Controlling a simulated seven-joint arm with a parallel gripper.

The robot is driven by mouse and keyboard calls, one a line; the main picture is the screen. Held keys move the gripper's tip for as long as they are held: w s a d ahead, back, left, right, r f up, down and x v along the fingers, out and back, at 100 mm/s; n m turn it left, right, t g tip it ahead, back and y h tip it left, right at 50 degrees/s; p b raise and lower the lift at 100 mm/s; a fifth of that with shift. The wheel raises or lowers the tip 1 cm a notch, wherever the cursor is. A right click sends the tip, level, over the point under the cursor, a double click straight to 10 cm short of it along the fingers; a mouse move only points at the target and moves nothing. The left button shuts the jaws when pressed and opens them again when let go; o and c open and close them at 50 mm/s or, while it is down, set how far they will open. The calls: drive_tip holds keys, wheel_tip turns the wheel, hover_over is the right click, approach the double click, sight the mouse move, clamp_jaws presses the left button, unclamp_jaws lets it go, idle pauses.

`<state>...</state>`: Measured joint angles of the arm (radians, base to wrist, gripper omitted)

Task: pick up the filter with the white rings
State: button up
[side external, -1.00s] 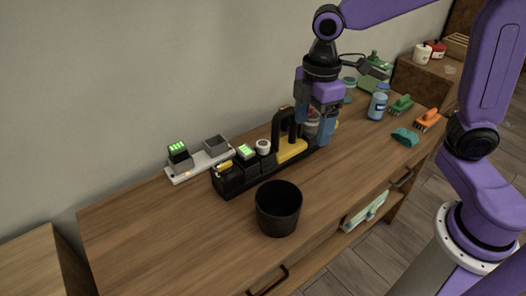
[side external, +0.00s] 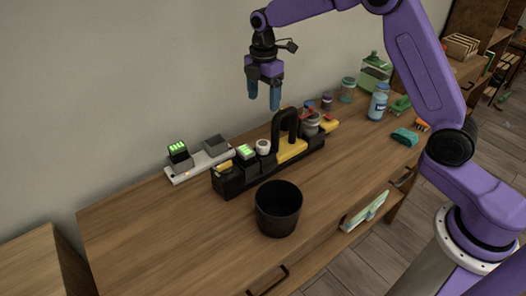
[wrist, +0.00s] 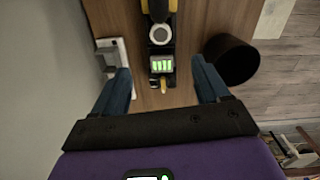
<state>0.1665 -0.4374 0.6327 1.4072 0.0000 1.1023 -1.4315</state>
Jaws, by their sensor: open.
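A small round piece with a white ring on top (side external: 263,146) stands in the black caddy (side external: 230,185), beside a block with a green lit face (side external: 246,153). It also shows in the wrist view (wrist: 160,34), at the top centre. A grey and white cylinder (side external: 310,124) stands near the caddy's right end. I cannot tell for certain which of these is the filter with the white rings. My gripper (side external: 264,101) is open and empty, pointing down, well above the caddy. In the wrist view its fingers (wrist: 160,78) frame the green-lit block from above.
A black cup (side external: 278,212) stands in front of the caddy. A white power strip (side external: 200,166) with blocks lies behind left. The caddy's tall black handle (side external: 285,120) rises beside the white-ringed piece. A blue jar (side external: 378,102) stands at right. The tabletop's front left is clear.

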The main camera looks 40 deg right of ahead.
sight(263, 143)
wheel_tip(263, 143, down, 15)
drive_tip(key=shift+f, duration=0.1)
drive_tip(key=c, duration=1.1)
